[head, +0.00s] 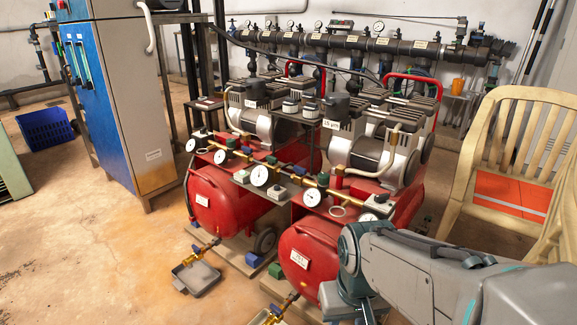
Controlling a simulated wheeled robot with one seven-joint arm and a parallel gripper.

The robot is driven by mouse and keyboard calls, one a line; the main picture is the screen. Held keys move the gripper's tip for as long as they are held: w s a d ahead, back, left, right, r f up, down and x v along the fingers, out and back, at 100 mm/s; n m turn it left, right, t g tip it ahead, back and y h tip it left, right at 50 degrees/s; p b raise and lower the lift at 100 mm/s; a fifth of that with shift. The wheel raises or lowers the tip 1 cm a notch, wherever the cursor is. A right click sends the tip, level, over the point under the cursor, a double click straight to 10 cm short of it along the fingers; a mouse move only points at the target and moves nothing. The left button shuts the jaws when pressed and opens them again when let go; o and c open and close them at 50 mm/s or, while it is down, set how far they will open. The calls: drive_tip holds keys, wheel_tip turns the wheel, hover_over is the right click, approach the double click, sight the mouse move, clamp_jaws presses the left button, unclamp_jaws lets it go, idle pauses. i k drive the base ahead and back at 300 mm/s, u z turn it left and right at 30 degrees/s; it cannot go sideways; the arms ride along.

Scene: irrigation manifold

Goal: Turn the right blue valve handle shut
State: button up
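Two red compressor tanks stand side by side, the left one (222,207) and the right one (308,262). A brass drain valve (207,248) juts from the left tank's low front end, over a grey pan. A second brass drain valve (285,303) juts from the right tank, near the bottom edge. Small bluish parts show at both valves, too small to tell handle shape or angle. My grey and teal arm enters from the lower right, in front of the right tank. Its visible part bends down at the bottom edge, and my gripper is not in view.
Gauges, including a white one (312,197), line the brass pipe between tanks and motors. A beige plastic chair (468,150) stands at right, close to my arm. A blue-fronted cabinet (100,95) is at left. The floor at front left is mostly clear. A black manifold pipe (365,44) runs along the back wall.

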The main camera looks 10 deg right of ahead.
sight(301, 171)
drive_tip(key=u, duration=0.05)
drive_tip(key=i, duration=0.75)
drive_tip(key=u, duration=0.8)
